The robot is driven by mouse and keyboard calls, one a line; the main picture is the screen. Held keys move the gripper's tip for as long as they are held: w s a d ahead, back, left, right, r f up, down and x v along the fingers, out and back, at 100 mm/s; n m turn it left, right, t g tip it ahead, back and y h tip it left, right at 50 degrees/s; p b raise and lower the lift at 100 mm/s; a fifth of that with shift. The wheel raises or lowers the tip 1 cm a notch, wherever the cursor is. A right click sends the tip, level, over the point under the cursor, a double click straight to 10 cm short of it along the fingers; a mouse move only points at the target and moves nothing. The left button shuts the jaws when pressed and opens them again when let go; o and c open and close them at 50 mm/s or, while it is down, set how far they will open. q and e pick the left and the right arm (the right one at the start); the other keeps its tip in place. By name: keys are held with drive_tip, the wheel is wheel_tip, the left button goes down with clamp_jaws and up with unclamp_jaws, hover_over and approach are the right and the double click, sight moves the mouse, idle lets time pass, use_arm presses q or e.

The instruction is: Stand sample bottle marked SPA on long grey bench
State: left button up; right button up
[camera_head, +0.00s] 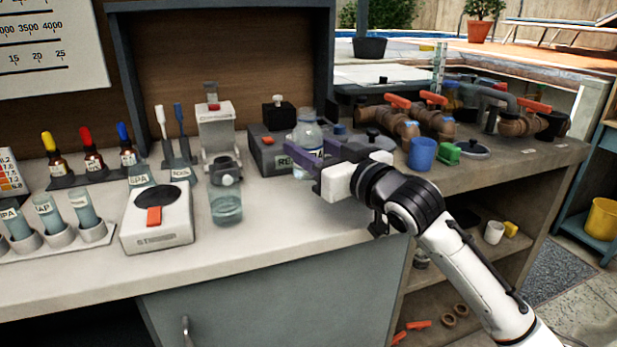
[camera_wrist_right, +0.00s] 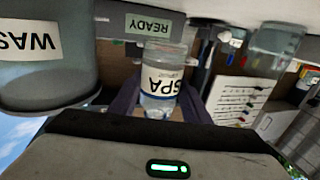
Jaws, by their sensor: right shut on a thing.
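The clear sample bottle (camera_head: 308,132) is upright in the head view, partly hidden by my right gripper. In the wrist view, which is upside down, its white label reads SPA on the bottle (camera_wrist_right: 160,82). My right gripper (camera_head: 318,158) is shut on the bottle, with its purple fingers on either side. The bottle is in front of a dark box (camera_head: 268,150) with a READY label, also seen in the wrist view (camera_wrist_right: 148,24). The long grey bench (camera_head: 275,222) runs below. I cannot tell whether the bottle's base touches it. My left gripper is not in view.
A glass jar (camera_head: 226,195) and a white device with a dark disc (camera_head: 158,215) stand left of the gripper. Vial rack (camera_head: 70,240) is further left. Pipes with orange handles (camera_head: 400,115) and a blue cup (camera_head: 422,153) are right. The front bench strip is clear.

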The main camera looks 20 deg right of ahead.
drive_tip(key=shift+f+b, duration=0.45)
drive_tip(key=shift+f, duration=1.95)
drive_tip(key=o, duration=1.1)
drive_tip(key=shift+f, duration=0.1)
drive_tip(key=shift+o, duration=0.2)
drive_tip(key=v, duration=1.2)
